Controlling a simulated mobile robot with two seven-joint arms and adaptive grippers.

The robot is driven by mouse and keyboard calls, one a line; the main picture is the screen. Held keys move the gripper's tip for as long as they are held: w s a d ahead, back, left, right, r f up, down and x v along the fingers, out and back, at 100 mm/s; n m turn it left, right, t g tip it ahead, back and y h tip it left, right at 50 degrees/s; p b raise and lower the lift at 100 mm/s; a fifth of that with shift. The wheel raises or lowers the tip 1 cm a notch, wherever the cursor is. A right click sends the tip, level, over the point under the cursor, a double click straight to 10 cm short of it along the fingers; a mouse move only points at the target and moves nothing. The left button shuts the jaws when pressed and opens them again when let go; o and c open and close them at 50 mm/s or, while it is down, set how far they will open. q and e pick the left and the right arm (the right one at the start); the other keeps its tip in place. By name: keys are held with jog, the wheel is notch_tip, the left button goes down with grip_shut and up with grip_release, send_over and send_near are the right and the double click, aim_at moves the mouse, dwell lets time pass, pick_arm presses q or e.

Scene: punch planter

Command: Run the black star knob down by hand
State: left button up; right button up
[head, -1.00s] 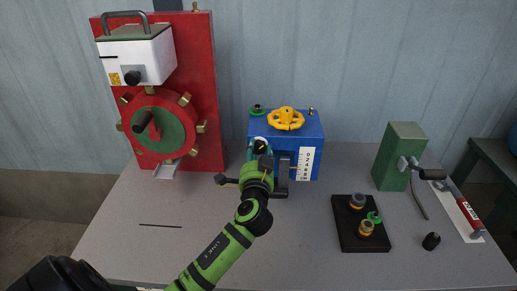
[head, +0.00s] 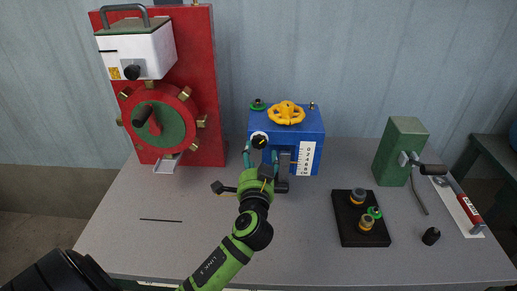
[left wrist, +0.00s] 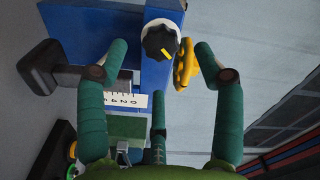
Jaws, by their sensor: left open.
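A black knob (head: 259,141) with a yellow mark sits on a white disc on the front of the blue box (head: 310,131). It is the likeliest star knob, but its lobes are hard to make out. In the left wrist view the knob (left wrist: 160,41) shows between the fingertips, beyond them. My left gripper (head: 261,154) is open and empty just in front of the blue box. Its green fingers are spread to either side of the knob, and no contact is visible. My right gripper is not in view.
A yellow handwheel (head: 286,114) tops the blue box, with a white scale (head: 306,158) on its front. A dark lever (left wrist: 60,72) juts out beside the fingers. A black tray (head: 349,226) and a small black piece (head: 431,236) lie right.

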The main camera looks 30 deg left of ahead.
pick_arm(q)
jog(key=v, duration=0.7)
jog(key=shift+s, duration=0.3)
jog(key=shift+d, duration=0.15)
jog(key=v, duration=1.2)
